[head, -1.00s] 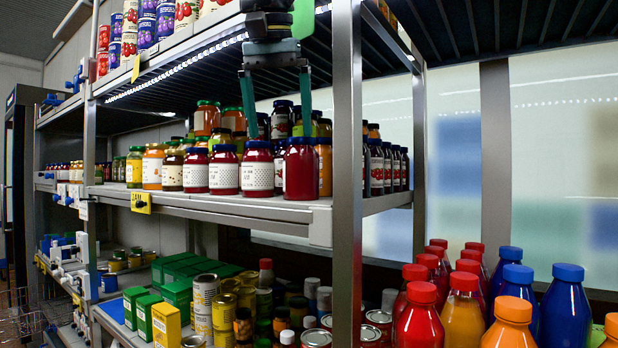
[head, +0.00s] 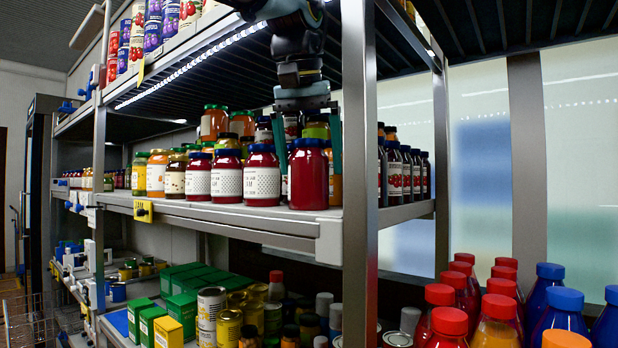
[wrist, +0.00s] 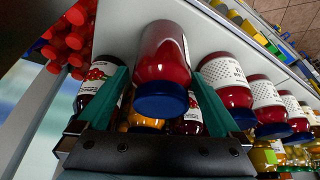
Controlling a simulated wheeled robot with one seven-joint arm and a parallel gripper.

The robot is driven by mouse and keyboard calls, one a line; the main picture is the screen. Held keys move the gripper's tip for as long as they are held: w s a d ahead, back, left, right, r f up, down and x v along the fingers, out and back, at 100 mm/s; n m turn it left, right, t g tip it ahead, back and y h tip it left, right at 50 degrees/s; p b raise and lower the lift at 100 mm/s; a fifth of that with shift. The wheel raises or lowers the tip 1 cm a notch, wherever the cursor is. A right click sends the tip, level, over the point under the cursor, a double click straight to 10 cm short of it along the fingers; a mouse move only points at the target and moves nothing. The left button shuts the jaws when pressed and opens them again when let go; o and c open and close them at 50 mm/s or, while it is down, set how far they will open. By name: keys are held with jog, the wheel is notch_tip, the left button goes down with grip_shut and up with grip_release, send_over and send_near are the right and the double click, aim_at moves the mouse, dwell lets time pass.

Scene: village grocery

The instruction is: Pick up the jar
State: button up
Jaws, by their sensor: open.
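A jar of dark red contents with a blue lid (head: 309,180) stands upright at the right front of the middle shelf. My gripper (head: 310,160) points down over it, with one teal finger on each side of the jar. In the wrist view the same jar (wrist: 163,60) lies between the two spread fingers of my gripper (wrist: 160,78). The fingers are open, and I see no clear grip on the jar. Its label is mostly turned away.
Similar jars with white labels (head: 262,180) stand close on the left, and more stand behind. A metal shelf post (head: 359,200) rises just right of the jar. The upper shelf (head: 215,60) is overhead. Colourful bottles (head: 560,305) fill the lower right.

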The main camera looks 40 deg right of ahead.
aim_at(310, 178)
jog(key=shift+x, duration=1.95)
jog(key=shift+a, duration=0.2)
grip_shut()
